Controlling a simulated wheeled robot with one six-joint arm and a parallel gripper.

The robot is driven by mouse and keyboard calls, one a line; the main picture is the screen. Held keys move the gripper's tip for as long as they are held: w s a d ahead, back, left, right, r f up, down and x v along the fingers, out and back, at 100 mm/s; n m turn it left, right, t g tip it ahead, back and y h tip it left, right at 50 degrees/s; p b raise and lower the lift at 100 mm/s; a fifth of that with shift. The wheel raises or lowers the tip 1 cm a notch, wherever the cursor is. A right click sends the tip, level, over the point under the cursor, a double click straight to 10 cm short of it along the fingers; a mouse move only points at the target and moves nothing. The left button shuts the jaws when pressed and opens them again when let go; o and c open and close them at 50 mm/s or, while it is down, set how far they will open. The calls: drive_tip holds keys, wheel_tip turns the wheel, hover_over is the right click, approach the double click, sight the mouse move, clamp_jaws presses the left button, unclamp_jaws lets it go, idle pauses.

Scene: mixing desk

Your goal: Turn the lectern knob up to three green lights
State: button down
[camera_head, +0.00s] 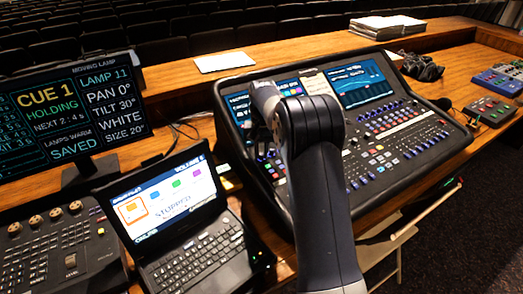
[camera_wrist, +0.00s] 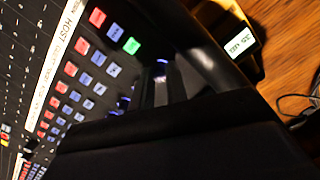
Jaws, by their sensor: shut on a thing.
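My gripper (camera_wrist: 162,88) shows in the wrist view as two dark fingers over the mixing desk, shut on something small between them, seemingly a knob. The knob itself is mostly hidden by the fingers and the black gripper body, so I cannot read its label or setting. In the head view my arm covers the gripper and the left part of the mixing desk (camera_head: 393,168). In the wrist view, a green square (camera_wrist: 131,46) glows beside blue and red ones; I cannot tell whether it belongs to the lectern knob. No row of three green lights is readable.
A laptop (camera_head: 200,250) and a cue monitor (camera_head: 70,110) stand left of the desk. A white paper (camera_head: 224,62) lies behind it. Black cables (camera_head: 422,67) and small coloured boxes (camera_head: 490,110) are at the right. A small lit device (camera_wrist: 238,42) lies beside the desk edge.

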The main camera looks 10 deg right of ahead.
drive_tip(key=shift+r+m+p, duration=0.1)
drive_tip(key=shift+m+p, duration=0.85)
drive_tip(key=shift+m, duration=1.45)
drive_tip(key=shift+y, duration=0.3)
drive_tip(key=c, duration=1.7)
unclamp_jaws()
drive_tip(key=r, duration=1)
drive_tip(key=shift+d+r+b, duration=0.3)
drive_tip(key=shift+d+r, duration=0.05)
drive_tip(key=shift+d, duration=0.05)
